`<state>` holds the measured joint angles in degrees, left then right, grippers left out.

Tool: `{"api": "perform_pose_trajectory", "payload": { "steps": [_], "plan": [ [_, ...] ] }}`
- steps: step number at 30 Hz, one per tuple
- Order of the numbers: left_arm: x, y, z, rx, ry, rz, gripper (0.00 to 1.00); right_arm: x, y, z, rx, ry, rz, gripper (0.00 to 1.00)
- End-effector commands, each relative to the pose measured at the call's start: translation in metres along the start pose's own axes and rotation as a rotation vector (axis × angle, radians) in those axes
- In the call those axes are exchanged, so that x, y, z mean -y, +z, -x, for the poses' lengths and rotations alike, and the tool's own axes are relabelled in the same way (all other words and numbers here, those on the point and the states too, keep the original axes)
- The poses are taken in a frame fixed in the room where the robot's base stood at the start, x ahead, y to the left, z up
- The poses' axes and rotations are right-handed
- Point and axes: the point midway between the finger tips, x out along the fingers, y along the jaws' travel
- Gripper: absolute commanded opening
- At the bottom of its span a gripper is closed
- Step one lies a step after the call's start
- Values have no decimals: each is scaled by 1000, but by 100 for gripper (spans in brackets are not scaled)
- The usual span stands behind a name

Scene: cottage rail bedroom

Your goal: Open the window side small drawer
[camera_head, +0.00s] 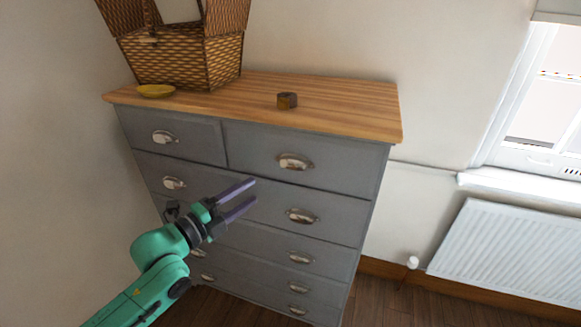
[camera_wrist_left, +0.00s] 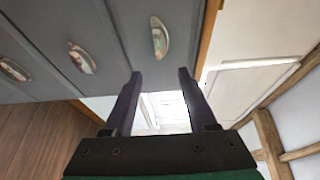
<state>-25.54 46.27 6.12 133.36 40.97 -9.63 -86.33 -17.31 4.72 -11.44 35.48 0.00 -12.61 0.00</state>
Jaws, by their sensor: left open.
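The window side small drawer (camera_head: 340,168) is the top right drawer of a grey chest. It looks closed, and its metal cup handle (camera_head: 295,162) is in plain view. My left gripper (camera_head: 253,191) is open and empty in front of the chest, below and to the left of that handle. In the left wrist view the two fingers (camera_wrist_left: 160,72) are apart with nothing between them. A cup handle (camera_wrist_left: 159,37) shows just beyond the fingertips there; I cannot tell for sure which drawer it belongs to. My right gripper is in neither view.
The chest's wooden top (camera_head: 350,105) holds a wicker basket (camera_head: 190,60), a yellow dish (camera_head: 156,91) and a small brown object (camera_head: 287,100). A white radiator (camera_head: 505,250) stands under the window (camera_head: 545,95) to the right. The other small drawer (camera_head: 190,135) looks closed.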

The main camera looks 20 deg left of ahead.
Motion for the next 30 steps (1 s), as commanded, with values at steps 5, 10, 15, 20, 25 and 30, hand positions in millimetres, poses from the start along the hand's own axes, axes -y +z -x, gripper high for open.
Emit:
{"api": "perform_pose_trajectory", "payload": {
  "steps": [5, 10, 15, 20, 25, 30],
  "plan": [
    [7, 1, -32, 2, -7, 3, 57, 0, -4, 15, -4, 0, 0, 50],
    [8, -1, -72, -1, -7, 4, 57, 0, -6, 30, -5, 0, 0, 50],
    [6, -2, -112, -2, -3, 4, 57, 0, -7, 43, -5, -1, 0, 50],
    [2, -2, -131, -3, -1, 1, 57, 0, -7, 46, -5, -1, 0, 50],
    [0, -2, -133, -3, 1, 1, 57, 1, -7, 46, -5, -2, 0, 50],
    [0, -2, -133, -2, 1, 1, 27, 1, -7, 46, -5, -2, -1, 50]
  ]
}}
